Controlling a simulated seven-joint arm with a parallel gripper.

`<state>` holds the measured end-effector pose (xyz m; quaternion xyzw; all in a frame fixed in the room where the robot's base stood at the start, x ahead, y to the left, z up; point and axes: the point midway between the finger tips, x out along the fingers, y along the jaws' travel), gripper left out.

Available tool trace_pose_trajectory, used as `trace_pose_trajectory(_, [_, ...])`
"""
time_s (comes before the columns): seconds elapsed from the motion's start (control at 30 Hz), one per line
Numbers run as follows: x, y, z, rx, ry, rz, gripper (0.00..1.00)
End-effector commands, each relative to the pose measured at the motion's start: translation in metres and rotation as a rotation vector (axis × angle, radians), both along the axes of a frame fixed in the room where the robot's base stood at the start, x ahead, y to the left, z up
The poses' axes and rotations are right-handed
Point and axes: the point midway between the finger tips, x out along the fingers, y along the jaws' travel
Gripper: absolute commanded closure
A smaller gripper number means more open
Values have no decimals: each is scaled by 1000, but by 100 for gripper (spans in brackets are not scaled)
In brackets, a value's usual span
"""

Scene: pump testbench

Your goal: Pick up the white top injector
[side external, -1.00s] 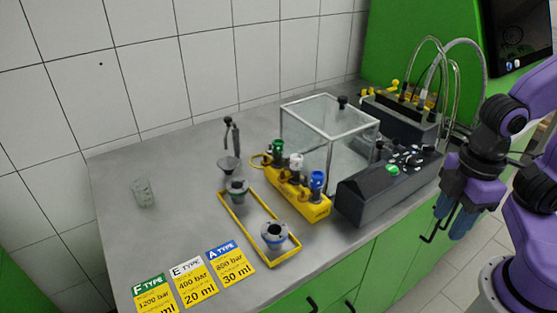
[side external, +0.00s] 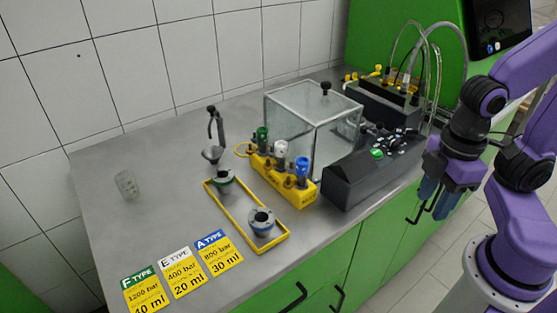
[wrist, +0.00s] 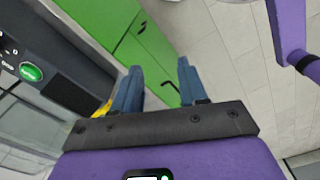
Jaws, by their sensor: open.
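The white top injector (side external: 281,149) stands upright in the yellow holder (side external: 306,197), between a green top injector (side external: 262,138) and a blue top injector (side external: 303,170). My gripper (side external: 433,200) is at the right in the side view, beyond the bench's front edge, well apart from the injectors. In the wrist view my gripper (wrist: 160,80) shows two blue fingers spread apart with nothing between them. The lower part of the white top injector is hidden in the holder. I cannot make out the injector in the wrist view.
A black control box (side external: 345,184) with a green button stands between the holder and my gripper. A glass box (side external: 300,108) is behind the holder. A yellow frame (side external: 226,217) with two round fixtures lies in front. A small glass (side external: 127,184) stands at the left.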

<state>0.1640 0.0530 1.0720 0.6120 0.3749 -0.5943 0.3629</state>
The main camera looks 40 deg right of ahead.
Motion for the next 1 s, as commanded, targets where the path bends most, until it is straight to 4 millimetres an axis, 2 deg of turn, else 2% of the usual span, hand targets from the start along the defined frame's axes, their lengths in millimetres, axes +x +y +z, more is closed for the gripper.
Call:
trace_pose_trajectory(0.57, [4,3,2,0,0,0,55])
trace_pose_trajectory(0.67, [17,14,9,0,-1,1,55])
trace_pose_trajectory(0.77, [41,30,20,-3,-2,5,55])
trace_pose_trajectory(1.0, [116,71,52,-10,-1,22,55])
